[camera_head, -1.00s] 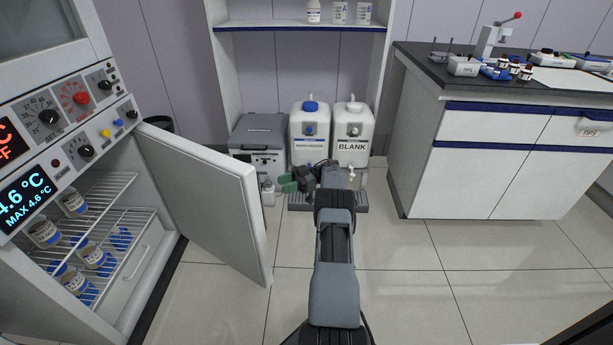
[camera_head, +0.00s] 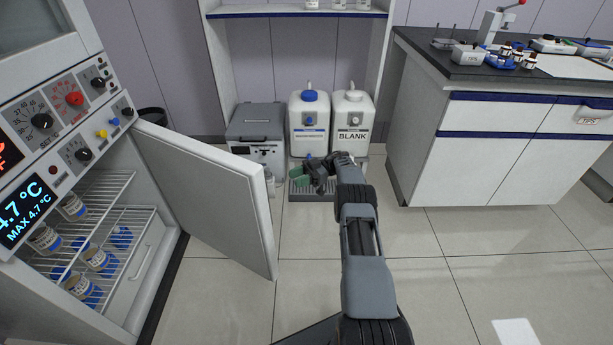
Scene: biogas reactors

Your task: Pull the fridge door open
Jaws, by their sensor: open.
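The fridge door (camera_head: 205,195) is a white panel at the left, swung wide open, its free edge toward the middle of the picture. The fridge (camera_head: 150,290) shows its inside, with wire shelves (camera_head: 112,222) holding several jars with blue and white labels (camera_head: 95,257). The display on its front reads 4.7 °C. My gripper (camera_head: 308,178) is to the right of the door's free edge, apart from it, above the floor near the drip tray. Its jaws are small in view and hold nothing visible. The outer face of the door and any handle are hidden.
Two white canisters (camera_head: 309,128) and (camera_head: 351,125) and a grey box (camera_head: 256,125) stand under a shelf at the back. A drip tray (camera_head: 303,195) lies before them. A white cabinet with a dark worktop (camera_head: 480,160) stands at the right.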

